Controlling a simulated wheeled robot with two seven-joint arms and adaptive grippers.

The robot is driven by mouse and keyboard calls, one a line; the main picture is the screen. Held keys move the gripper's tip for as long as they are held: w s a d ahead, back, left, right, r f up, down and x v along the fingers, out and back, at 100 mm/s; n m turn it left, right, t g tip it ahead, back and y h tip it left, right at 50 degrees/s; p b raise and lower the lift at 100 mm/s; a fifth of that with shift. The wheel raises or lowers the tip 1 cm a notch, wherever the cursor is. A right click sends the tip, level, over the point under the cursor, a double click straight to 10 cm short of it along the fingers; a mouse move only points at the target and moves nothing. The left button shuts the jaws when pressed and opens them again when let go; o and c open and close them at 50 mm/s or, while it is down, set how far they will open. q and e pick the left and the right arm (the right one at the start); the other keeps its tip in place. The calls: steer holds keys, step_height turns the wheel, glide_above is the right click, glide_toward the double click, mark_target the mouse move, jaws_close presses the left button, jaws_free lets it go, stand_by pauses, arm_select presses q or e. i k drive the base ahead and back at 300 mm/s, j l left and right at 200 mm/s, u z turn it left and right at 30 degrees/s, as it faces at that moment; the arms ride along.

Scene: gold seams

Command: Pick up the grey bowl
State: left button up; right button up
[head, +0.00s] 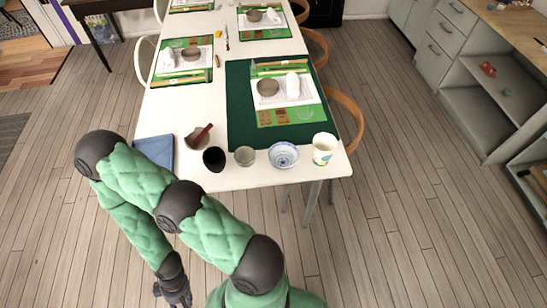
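A small grey bowl (245,156) stands upright near the front edge of the white table (175,108), between a black cup (214,160) and a blue-and-white patterned bowl (284,156). Other greyish bowls sit on the place settings, one on the nearest setting (268,87). My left gripper (174,294) hangs low at the bottom of the head view, below and in front of the table, well apart from the bowls. Its fingers are small and dark, and their opening is unclear. My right gripper is out of view.
A bowl with a red-handled tool (197,138) and a blue cloth (155,152) lie left of the black cup. A white mug (324,148) stands at the right front corner. A green mat (240,105) lies behind. Chairs (347,118) line the table's sides.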

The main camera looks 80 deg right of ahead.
mark_target(244, 156)
steer(key=z, duration=2.5)
steer(key=k+l, duration=0.05)
